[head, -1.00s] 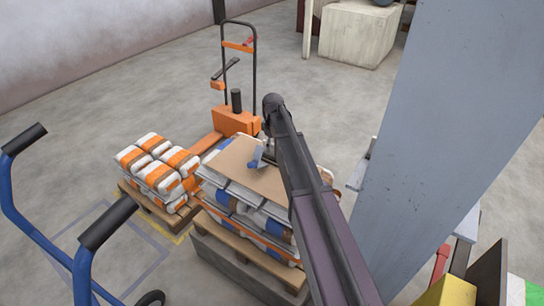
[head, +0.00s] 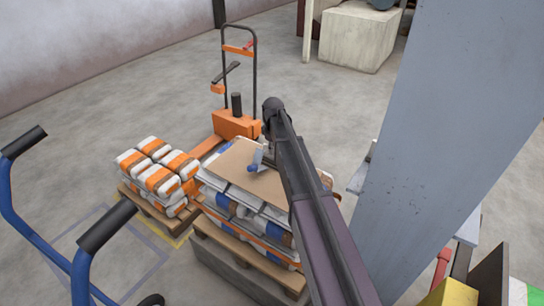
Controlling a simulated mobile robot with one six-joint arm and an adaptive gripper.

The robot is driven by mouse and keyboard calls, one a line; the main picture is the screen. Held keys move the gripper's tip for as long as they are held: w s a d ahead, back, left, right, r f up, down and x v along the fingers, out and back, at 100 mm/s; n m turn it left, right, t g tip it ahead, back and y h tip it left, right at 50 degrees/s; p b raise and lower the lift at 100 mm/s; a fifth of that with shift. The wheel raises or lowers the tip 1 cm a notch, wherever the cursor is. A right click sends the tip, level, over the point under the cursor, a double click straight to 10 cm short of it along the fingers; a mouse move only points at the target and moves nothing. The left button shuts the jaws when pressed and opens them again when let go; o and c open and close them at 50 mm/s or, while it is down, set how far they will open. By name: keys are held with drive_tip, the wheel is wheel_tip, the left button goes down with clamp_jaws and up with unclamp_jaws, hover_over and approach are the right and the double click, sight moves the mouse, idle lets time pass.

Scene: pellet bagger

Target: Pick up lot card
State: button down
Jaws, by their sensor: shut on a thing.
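My gripper (head: 264,155) is at the far end of my dark arm, low over the brown sheet on top of the near bag stack. It is shut on a small pale card with blue on it, the lot card (head: 257,159). The fingers are small and partly hidden behind my arm. I cannot tell whether the card still touches the brown sheet (head: 232,163).
The near stack of white, blue and orange bags (head: 221,206) stands on a wooden pallet (head: 238,247). Orange-banded bags (head: 160,180) and an orange pallet truck (head: 236,124) are beyond it. A blue hand truck (head: 40,240) is left; a grey panel (head: 450,110) blocks the right.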

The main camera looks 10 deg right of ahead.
idle(0.4)
wheel_tip(320, 180, up, 3)
drive_tip(key=p, duration=0.3)
drive_tip(key=shift+r, duration=0.2)
drive_tip(key=shift+s+r+p, duration=0.15)
drive_tip(key=shift+r+p, duration=0.15)
drive_tip(key=shift+p, duration=0.25)
drive_tip(key=s+d+r, duration=0.1)
drive_tip(key=s+d, duration=0.2)
drive_tip(key=s, duration=1.2)
drive_tip(key=shift+s+p, duration=0.2)
drive_tip(key=shift+p, duration=0.25)
wheel_tip(320, 180, up, 8)
drive_tip(key=p, duration=0.8)
drive_tip(key=shift+s, duration=0.1)
